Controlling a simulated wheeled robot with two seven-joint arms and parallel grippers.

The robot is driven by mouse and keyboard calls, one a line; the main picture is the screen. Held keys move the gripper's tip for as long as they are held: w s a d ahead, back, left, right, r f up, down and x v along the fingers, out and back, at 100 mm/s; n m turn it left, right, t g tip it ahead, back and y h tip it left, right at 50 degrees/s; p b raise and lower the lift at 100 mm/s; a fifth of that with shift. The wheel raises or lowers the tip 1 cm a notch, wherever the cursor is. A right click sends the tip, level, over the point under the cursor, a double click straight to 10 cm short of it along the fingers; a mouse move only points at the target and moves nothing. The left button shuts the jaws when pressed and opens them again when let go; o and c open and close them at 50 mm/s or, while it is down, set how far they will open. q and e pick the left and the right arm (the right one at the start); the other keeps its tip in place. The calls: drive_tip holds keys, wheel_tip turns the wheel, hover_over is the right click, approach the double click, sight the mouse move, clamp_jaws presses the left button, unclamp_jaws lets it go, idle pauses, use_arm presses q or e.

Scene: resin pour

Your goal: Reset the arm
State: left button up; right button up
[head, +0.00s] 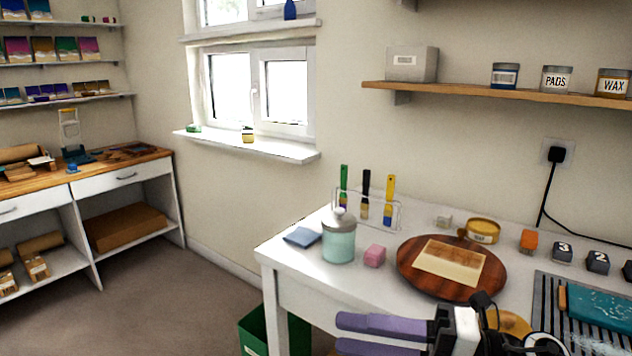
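My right gripper (339,335) reaches in from the bottom edge, with two purple fingers pointing left over the front of the white table (315,282). The fingers are apart, with a gap between them and nothing seen in it. The lower finger is partly cut off by the frame edge. The gripper is in front of the round wooden board (410,273), which has a pale rectangular panel (450,262) lying on it. My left gripper is not in view.
A teal lidded jar (339,243), pink block (375,256), blue cloth (302,236) and brush rack (398,213) stand on the table. A yellow tin (483,233) and orange block (528,240) are behind the board. A striped mat (556,310) lies right. A green bin (254,334) stands below.

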drive_tip(key=d+f+m+t+h, duration=0.4)
drive_tip(key=f+m+t+h, duration=0.2)
drive_tip(key=f+m, duration=0.55)
drive_tip(key=d+f+m+t+h, duration=0.45)
drive_tip(key=f+m, duration=0.35)
drive_tip(key=m, duration=0.6)
drive_tip(key=s+d+f+m+g+h, duration=0.2)
drive_tip(key=s+f+m+g+h, duration=0.2)
drive_tip(key=s+f, duration=1.4)
drive_tip(key=m+g, duration=0.2)
drive_tip(key=m, duration=0.1)
drive_tip(key=shift+s, duration=0.25)
